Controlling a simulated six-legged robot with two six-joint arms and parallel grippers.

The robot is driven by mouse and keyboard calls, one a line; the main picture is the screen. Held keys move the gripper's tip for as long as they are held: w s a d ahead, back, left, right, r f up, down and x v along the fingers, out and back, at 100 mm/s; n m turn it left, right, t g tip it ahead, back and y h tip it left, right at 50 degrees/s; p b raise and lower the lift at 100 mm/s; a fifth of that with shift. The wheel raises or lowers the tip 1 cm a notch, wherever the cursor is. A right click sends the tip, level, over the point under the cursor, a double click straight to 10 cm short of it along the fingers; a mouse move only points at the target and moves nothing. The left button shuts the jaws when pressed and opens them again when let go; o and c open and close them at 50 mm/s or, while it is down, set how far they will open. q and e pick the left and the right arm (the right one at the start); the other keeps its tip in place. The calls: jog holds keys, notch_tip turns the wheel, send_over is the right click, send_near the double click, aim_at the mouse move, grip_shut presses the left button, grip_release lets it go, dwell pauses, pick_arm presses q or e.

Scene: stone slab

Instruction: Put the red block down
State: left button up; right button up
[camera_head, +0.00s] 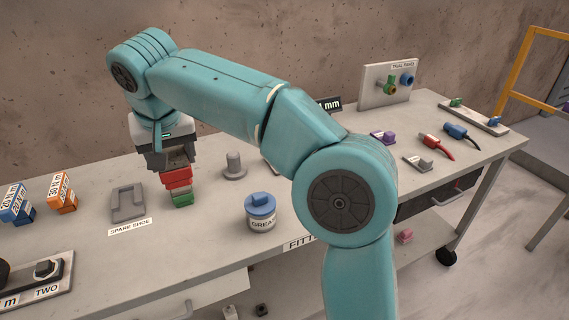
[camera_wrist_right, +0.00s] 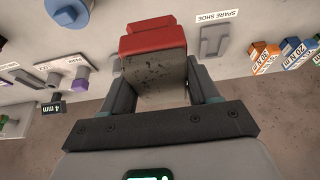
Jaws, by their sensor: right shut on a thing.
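My right gripper (camera_head: 174,162) points down over the left part of the bench and is shut on the red block (camera_head: 178,177). In the right wrist view, the red block (camera_wrist_right: 150,37) shows beyond the fingertips, with a speckled grey-brown face between the fingers. In the head view a green block (camera_head: 182,199) is directly under the red one. The two look stacked, but I cannot tell whether the red one's weight rests on it. My left gripper is not in view.
A grey spare shoe (camera_head: 127,203) lies left of the blocks, and a grey peg on a base (camera_head: 234,166) stands to the right. A blue-lidded grease jar (camera_head: 261,212) is nearer the front. Orange (camera_head: 62,193) and blue (camera_head: 16,203) boxes stand at the left.

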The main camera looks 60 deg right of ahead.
jog(key=shift+r, duration=0.25)
jog(key=shift+a+f+b, duration=0.2)
jog(key=shift+a+b, duration=0.05)
jog(key=shift+b, duration=0.3)
notch_tip(320, 180, down, 15)
jog(key=b, duration=0.5)
jog(key=shift+s+f, duration=0.1)
jog(key=shift+f, duration=0.05)
notch_tip(320, 180, down, 5)
jog(key=shift+r+b, duration=0.2)
jog(key=shift+b, duration=0.3)
jog(key=shift+r, duration=0.1)
jog(key=shift+f, duration=0.3)
jog(key=o, duration=1.3)
jog(key=shift+c, duration=0.2)
jog(key=shift+r, duration=0.1)
